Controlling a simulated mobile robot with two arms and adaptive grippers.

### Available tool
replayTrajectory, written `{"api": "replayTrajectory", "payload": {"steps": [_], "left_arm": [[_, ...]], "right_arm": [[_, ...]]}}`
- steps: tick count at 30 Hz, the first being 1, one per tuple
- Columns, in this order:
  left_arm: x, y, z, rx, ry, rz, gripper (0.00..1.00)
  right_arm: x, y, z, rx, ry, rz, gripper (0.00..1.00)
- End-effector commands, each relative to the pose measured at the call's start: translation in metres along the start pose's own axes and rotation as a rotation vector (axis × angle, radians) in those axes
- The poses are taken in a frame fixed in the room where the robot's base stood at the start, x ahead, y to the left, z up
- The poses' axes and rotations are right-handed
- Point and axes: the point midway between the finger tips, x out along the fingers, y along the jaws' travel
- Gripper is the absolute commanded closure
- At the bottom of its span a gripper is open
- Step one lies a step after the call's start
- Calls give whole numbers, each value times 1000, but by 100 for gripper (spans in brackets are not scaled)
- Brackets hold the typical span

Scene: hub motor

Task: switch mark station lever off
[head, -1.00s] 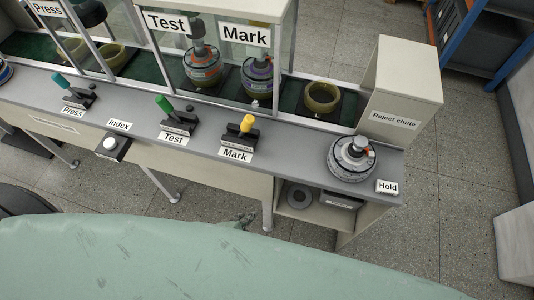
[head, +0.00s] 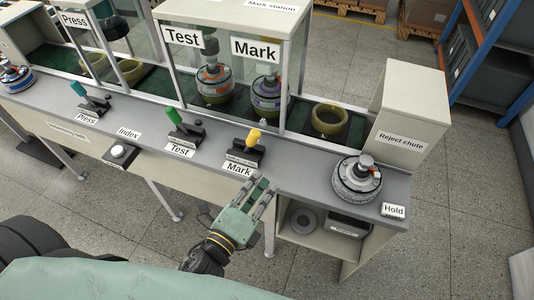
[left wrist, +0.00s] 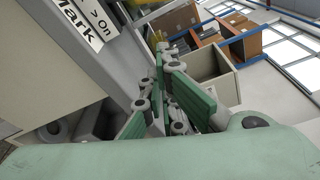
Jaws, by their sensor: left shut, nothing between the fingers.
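The mark station lever (head: 253,138) has a yellow handle and a dark base. It stands on the grey bench ledge behind the "Mark" label (head: 240,170), its handle tilted up. My left gripper (head: 263,184) is shut and empty, just in front of the bench edge and below the label, apart from the lever. In the left wrist view its green-padded fingers (left wrist: 168,85) are in the middle. The "Mark" label (left wrist: 75,35) and a plate reading "> On" (left wrist: 98,18) show at the upper left there. My right gripper is not in view.
The green test lever (head: 178,122) and teal press lever (head: 84,93) stand to the left. A hub motor (head: 357,180) sits right of the mark lever, by the "Hold" label (head: 393,211). The glass station housing (head: 243,70) stands behind. The ledge between lever and motor is clear.

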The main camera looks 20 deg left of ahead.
Motion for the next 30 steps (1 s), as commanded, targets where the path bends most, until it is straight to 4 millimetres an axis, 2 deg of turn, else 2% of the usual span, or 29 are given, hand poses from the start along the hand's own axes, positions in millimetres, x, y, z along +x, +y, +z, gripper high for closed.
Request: {"api": "replayTrajectory", "payload": {"steps": [5,8,20,21,24,30], "left_arm": [[8,-1,0,-1,0,-1,100],[22,-2,1,-1,0,-2,100],[105,-2,1,-2,0,-1,100],[98,-2,11,2,0,4,100],[92,-2,24,0,0,3,100],[88,0,36,-2,0,1,100]], "right_arm": [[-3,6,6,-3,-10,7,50],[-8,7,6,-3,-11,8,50],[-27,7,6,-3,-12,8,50],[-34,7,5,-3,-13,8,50],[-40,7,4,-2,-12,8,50],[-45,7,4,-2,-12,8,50]]}}
